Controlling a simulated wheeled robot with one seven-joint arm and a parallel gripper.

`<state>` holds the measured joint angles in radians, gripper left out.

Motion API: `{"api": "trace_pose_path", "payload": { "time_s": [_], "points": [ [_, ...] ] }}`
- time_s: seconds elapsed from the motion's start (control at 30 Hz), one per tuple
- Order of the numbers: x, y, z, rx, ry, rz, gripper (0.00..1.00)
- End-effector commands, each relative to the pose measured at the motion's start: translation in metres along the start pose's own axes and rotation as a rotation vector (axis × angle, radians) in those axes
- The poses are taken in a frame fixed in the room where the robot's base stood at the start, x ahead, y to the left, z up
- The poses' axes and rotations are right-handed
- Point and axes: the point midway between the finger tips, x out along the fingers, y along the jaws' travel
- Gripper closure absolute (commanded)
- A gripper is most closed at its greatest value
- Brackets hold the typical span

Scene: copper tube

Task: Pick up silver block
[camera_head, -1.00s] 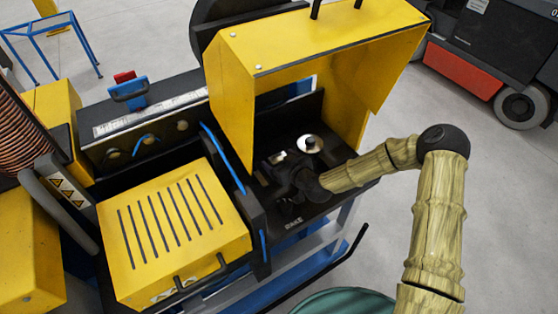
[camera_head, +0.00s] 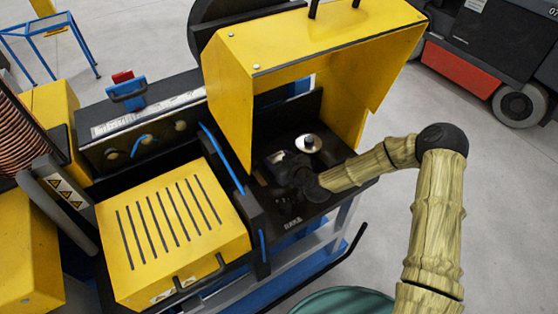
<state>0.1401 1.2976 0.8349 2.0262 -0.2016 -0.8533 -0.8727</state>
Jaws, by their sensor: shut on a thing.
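My gripper (camera_head: 280,168) is dark and reaches in from the right, under the raised yellow hood, over the black machine bed. It is shut on the silver block (camera_head: 277,157). Only a small greyish patch of the block shows at the jaws; the rest is hidden by the dark gripper. I cannot tell whether the block still touches the bed. A round silver part (camera_head: 308,143) stands on the bed just behind and to the right of my gripper.
The yellow hood (camera_head: 310,45) overhangs the work space, with a side panel on each side. A yellow slotted cover (camera_head: 172,230) with a handle lies to the left. A dark upright divider (camera_head: 250,215) stands between. A green round top (camera_head: 345,303) is at the front.

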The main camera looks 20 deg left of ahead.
Motion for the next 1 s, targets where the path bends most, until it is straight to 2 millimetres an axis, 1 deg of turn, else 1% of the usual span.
{"api": "trace_pose_path", "payload": {
  "time_s": [0.27,0.6,0.8,1.0],
  "points": [
    [-0.006,0.0,-0.018,-0.005,0.006,0.0,0.88],
    [-0.024,0.001,-0.062,-0.006,0.007,0.002,0.88],
    [-0.034,0.001,-0.084,-0.004,0.006,0.002,0.88],
    [-0.038,0.0,-0.093,-0.001,0.004,0.001,0.88]
  ]
}}
